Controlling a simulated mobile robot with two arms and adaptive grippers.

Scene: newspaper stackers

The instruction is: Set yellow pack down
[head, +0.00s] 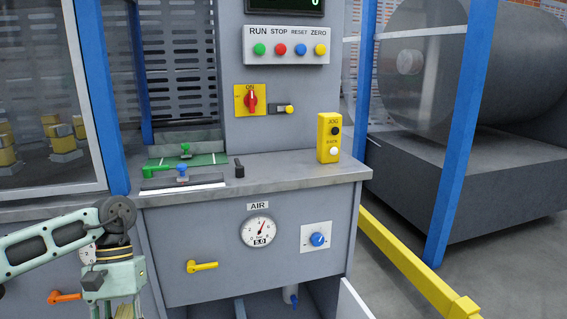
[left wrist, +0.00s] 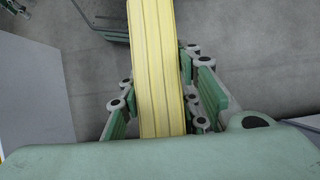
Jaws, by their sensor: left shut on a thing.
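The yellow pack (left wrist: 152,50) is a long, ridged yellow block in the left wrist view. It runs from the top edge down between the fingers of my left gripper (left wrist: 160,90), which is shut on it with one finger at each side. Its far end is cut off by the frame. In the head view my left arm comes in at the lower left, its wrist pointing down. A small bit of yellow shows below it at the bottom edge; the fingertips are out of frame there. My right gripper is not in view.
A grey machine cabinet (head: 183,229) with a worktop (head: 285,167) stands ahead, holding a yellow jog box (head: 321,152). A yellow floor rail (head: 405,262) and blue post (head: 460,140) are at the right. Grey floor (left wrist: 255,45) shows beneath the pack.

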